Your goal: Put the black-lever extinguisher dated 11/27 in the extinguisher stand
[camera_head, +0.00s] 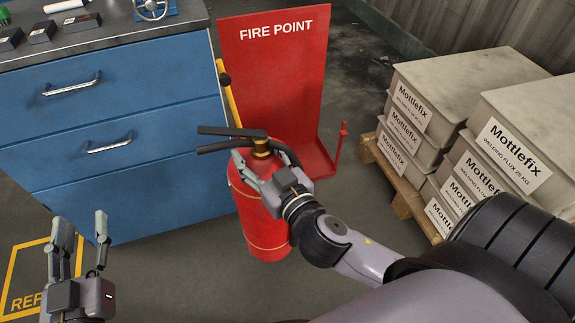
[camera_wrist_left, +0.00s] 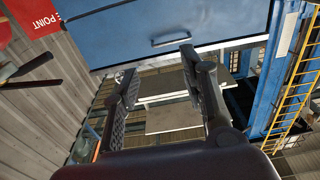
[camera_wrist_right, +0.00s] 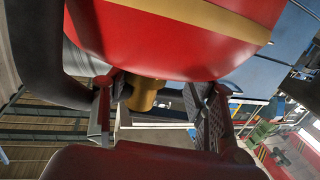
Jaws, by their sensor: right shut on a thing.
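The red extinguisher (camera_head: 259,225) with black levers (camera_head: 228,140) and a brass valve stands upright between the blue cabinet and the red stand in the head view. No date can be read on it. My right gripper (camera_head: 263,160) is shut on its neck below the levers. The brass valve (camera_wrist_right: 146,94) shows between the fingers in the right wrist view. The red extinguisher stand (camera_head: 275,75), marked FIRE POINT, is behind it, and its base holds nothing I can see. My left gripper (camera_head: 80,235) is open and empty at the lower left.
The blue drawer cabinet (camera_head: 110,120) stands left, with small items on its top. Mottlefix boxes (camera_head: 455,105) are stacked on a wooden pallet (camera_head: 400,190) at right. A small red post (camera_head: 341,140) rises from the stand's front. A yellow-outlined floor area (camera_head: 25,262) lies lower left.

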